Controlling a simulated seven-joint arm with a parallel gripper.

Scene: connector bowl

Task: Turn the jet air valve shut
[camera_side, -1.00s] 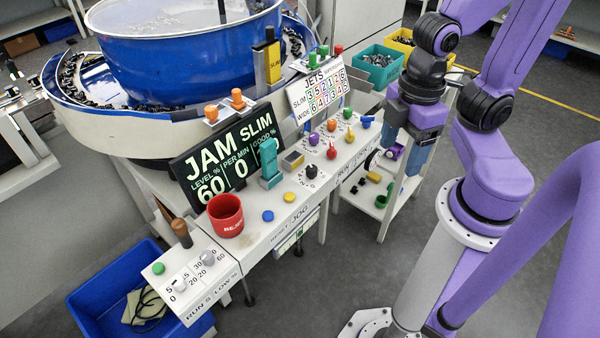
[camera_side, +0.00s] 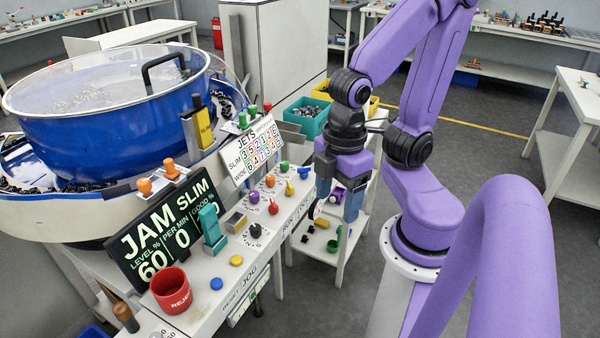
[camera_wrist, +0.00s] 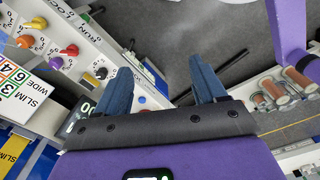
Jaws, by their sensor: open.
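No part is plainly marked as the jet air valve. Under the JETS sign (camera_side: 255,150) is a panel of coloured knobs: purple (camera_side: 254,197), red (camera_side: 274,207), orange (camera_side: 270,180), yellow (camera_side: 289,187) and green (camera_side: 284,167). A blue handle (camera_side: 304,172) sits at the panel's far end; I cannot tell if it is the valve. My gripper (camera_side: 338,198) is open and empty, pointing down beyond the panel's right edge. In the wrist view its fingers (camera_wrist: 160,68) are spread, with the purple knob (camera_wrist: 38,22) and red knob (camera_wrist: 70,50) to the left, untouched.
A red reject cup (camera_side: 171,290) and a teal upright part (camera_side: 211,228) stand on the near panel. The blue bowl feeder (camera_side: 110,110) is behind. Teal (camera_side: 306,118) and yellow bins stand at the back. A low white shelf cart is below my gripper.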

